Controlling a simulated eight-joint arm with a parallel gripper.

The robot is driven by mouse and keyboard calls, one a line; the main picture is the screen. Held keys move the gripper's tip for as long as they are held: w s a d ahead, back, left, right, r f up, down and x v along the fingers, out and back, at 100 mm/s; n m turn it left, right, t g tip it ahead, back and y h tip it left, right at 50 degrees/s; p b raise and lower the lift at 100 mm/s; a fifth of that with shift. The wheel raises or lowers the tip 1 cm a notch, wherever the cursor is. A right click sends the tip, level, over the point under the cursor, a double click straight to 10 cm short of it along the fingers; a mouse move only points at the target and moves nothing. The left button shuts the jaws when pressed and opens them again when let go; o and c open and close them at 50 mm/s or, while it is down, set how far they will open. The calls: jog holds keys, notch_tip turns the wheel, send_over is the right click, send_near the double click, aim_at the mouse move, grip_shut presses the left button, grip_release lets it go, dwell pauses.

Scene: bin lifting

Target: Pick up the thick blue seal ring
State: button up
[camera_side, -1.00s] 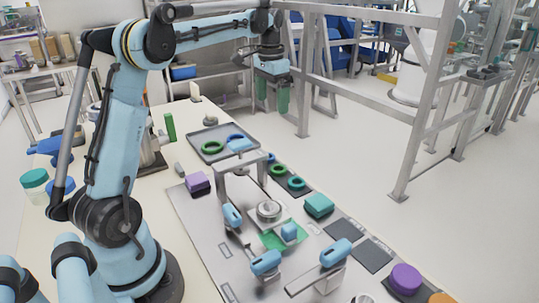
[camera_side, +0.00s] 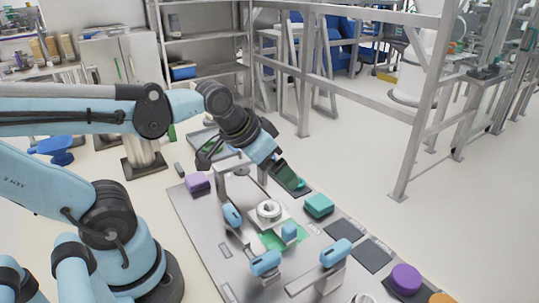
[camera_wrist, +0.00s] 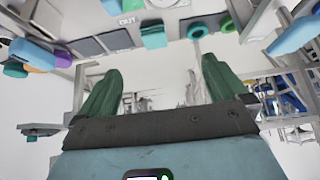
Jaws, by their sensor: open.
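I do not make out the thick blue seal ring now; my arm covers most of the grey tray (camera_side: 197,136) at the back of the bench in the side view. My gripper (camera_side: 290,178) has green fingers and hangs tilted over the right edge of the metal plate, just behind the teal block (camera_side: 319,205). In the wrist view my gripper (camera_wrist: 160,74) is open, its fingers wide apart with nothing between them.
The metal plate (camera_side: 205,245) carries a grey bracket and a round metal part (camera_side: 268,211) among light-blue clamps (camera_side: 265,263). A purple block (camera_side: 197,183) stands at its left edge. Purple disc (camera_side: 406,278) lies front right. A metal frame (camera_side: 405,165) rises beyond the bench.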

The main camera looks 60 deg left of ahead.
jog(key=shift+s+d+f, duration=0.3)
jog(key=shift+s+f, duration=0.05)
jog(key=shift+f, duration=0.1)
jog(key=shift+s+d+f, duration=0.15)
jog(key=shift+f, duration=0.05)
jog(key=c, duration=0.5)
jog(key=shift+r, duration=0.1)
jog(key=w+a+r+g, duration=0.3)
jog(key=w+a+g, duration=0.2)
jog(key=w+a, duration=1.1)
jog(key=a+f+g, duration=0.2)
jog(key=a+f, duration=0.2)
jog(key=a, duration=0.5)
jog(key=f, duration=1.1)
jog(key=shift+s+d+f, duration=0.15)
jog(key=shift+s+f, duration=0.25)
